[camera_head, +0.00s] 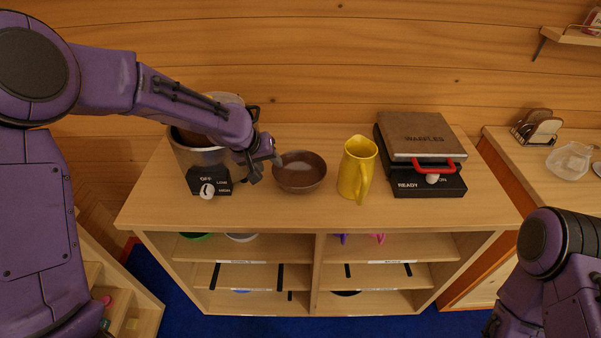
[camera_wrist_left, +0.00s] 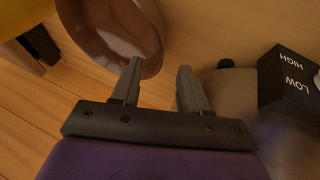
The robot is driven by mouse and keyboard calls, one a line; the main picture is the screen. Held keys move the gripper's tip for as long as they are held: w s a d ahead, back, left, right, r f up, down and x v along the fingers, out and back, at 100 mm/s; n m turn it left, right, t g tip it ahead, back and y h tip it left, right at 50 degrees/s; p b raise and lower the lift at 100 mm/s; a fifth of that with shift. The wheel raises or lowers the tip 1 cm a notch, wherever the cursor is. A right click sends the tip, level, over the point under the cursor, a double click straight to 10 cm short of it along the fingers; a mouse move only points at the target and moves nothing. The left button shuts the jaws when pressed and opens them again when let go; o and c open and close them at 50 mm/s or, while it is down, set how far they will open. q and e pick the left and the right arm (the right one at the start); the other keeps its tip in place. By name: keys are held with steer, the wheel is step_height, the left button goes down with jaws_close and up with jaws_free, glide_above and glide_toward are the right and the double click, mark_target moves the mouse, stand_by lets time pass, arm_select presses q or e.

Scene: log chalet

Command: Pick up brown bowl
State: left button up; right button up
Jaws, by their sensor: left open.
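The brown bowl (camera_head: 300,173) stands upright on the wooden cabinet top, between the slow cooker and the yellow pitcher, and looks empty. My left gripper (camera_head: 265,170) is open at the bowl's left side. In the left wrist view the bowl (camera_wrist_left: 100,32) fills the upper left, and the left gripper (camera_wrist_left: 158,78) has one finger overlapping the bowl's rim in the picture and the other outside it. I cannot tell whether the finger touches the bowl. Only part of my right arm shows at the lower right of the head view; its fingers are not visible.
The slow cooker (camera_head: 200,160) with its dial box stands left of the bowl, partly behind my left arm. A yellow pitcher (camera_head: 356,170) stands close on the right. Farther right is a waffle maker (camera_head: 420,150). The front strip of the cabinet top (camera_head: 270,212) is clear.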

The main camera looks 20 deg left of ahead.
mark_target(275, 167)
arm_select(q)
steer(key=p+x, duration=0.1)
steer(key=x, duration=0.4)
steer(key=shift+w+d+f+p, duration=0.15)
steer(key=shift+d+f+p, duration=0.05)
steer(key=shift+d+p, duration=0.1)
jaws_close()
steer(key=shift+r, duration=0.1)
steer(key=shift+r, duration=0.1)
